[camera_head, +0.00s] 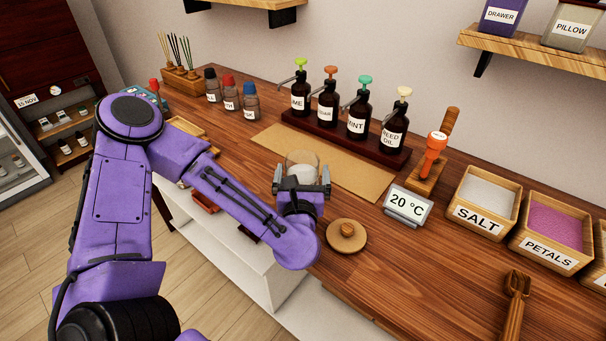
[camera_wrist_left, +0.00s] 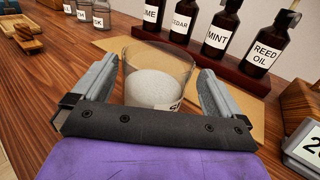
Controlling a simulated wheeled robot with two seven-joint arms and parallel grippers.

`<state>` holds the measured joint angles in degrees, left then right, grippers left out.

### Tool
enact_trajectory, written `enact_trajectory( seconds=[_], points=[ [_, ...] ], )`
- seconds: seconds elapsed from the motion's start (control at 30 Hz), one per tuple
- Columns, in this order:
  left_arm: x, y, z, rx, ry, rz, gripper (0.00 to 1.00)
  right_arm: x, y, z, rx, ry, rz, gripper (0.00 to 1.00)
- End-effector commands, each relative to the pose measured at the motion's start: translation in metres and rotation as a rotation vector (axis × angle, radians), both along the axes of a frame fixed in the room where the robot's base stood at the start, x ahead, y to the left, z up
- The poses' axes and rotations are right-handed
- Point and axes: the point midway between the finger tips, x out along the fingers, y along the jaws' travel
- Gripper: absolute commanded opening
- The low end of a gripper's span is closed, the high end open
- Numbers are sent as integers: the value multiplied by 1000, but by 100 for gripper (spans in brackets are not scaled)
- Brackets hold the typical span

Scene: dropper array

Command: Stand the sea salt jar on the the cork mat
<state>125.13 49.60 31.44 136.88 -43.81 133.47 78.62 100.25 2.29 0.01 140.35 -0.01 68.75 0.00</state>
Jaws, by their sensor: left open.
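The sea salt jar (camera_head: 301,161) is a clear open glass with white salt; it also shows in the left wrist view (camera_wrist_left: 156,82) with part of a label. It stands upright at the near side of the cork mat (camera_head: 345,174), a flat tan rectangle that also shows in the left wrist view (camera_wrist_left: 232,106). The jar's base is hidden by my gripper, so I cannot tell whether it rests on the mat. My left gripper (camera_head: 302,186) is open, with one finger on each side of the jar. In the left wrist view small gaps show beside the glass.
Pump bottles (camera_head: 357,115) stand on a dark rack behind the mat. A round wooden lid (camera_head: 347,237) lies to the right of my left gripper. A temperature display (camera_head: 407,206) and a salt box (camera_head: 487,200) stand further right. Small bottles (camera_head: 230,92) stand back left.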

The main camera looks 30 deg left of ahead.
Motion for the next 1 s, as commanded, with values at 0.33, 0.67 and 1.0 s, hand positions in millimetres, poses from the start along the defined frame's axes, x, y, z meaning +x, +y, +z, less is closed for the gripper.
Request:
enact_trajectory(
  seconds=[0.33,0.67,1.0],
  points=[
    [33,22,8,-1,-1,1,100,0,0,24,0,0,0,43],
    [33,21,8,0,-1,0,35,0,0,23,0,0,0,43],
    [33,21,11,0,-4,-1,8,0,0,25,0,0,0,43]
  ],
)
